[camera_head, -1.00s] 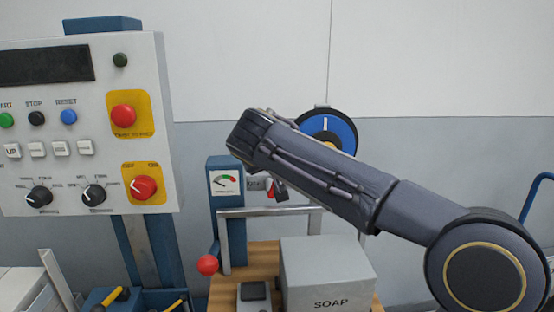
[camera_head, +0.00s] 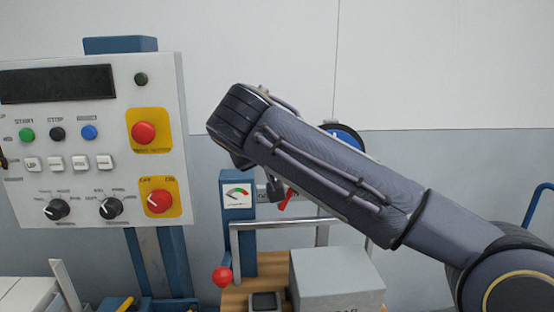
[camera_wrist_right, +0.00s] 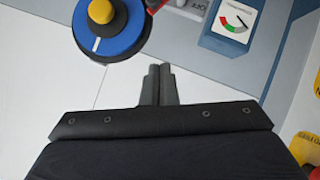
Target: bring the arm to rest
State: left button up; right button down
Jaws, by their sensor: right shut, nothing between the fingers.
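My right arm (camera_head: 320,170) comes in from the right in the head view and reaches up and left, its wrist end in front of the wall beside the control panel. The fingers are not clear there. In the right wrist view my right gripper (camera_wrist_right: 158,84) is shut, its two fingers together with nothing between them. It appears clear of the blue disc and the gauge in that view. My left gripper is not in view.
The control panel (camera_head: 85,185) with buttons and knobs stands left. A blue gauge post (camera_head: 238,230), red-ball lever (camera_head: 222,277) and grey box (camera_head: 337,278) are below the arm. A blue disc with a yellow hub (camera_wrist_right: 108,32) is partly behind the arm in the head view.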

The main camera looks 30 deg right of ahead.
jog(key=shift+v, duration=0.8)
jog(key=shift+d+f, duration=0.1)
jog(key=s+f+n+g+y, duration=0.1)
jog(key=s+f+y, duration=0.2)
jog(key=s+f, duration=0.45)
jog(key=s+f+n+g+y, duration=0.1)
jog(key=s+f+g+y, duration=0.3)
jog(key=f, duration=0.7)
jog(key=s+a+f+m+t+y+p, duration=0.1)
jog(key=s+a+f+y, duration=0.3)
jog(key=s+a+f, duration=0.4)
jog(key=s+f+t, duration=0.1)
jog(key=s+f, duration=0.2)
jog(key=shift+s+f+y, duration=0.3)
jog(key=shift+s+f, duration=0.1)
jog(key=shift+a, duration=0.15)
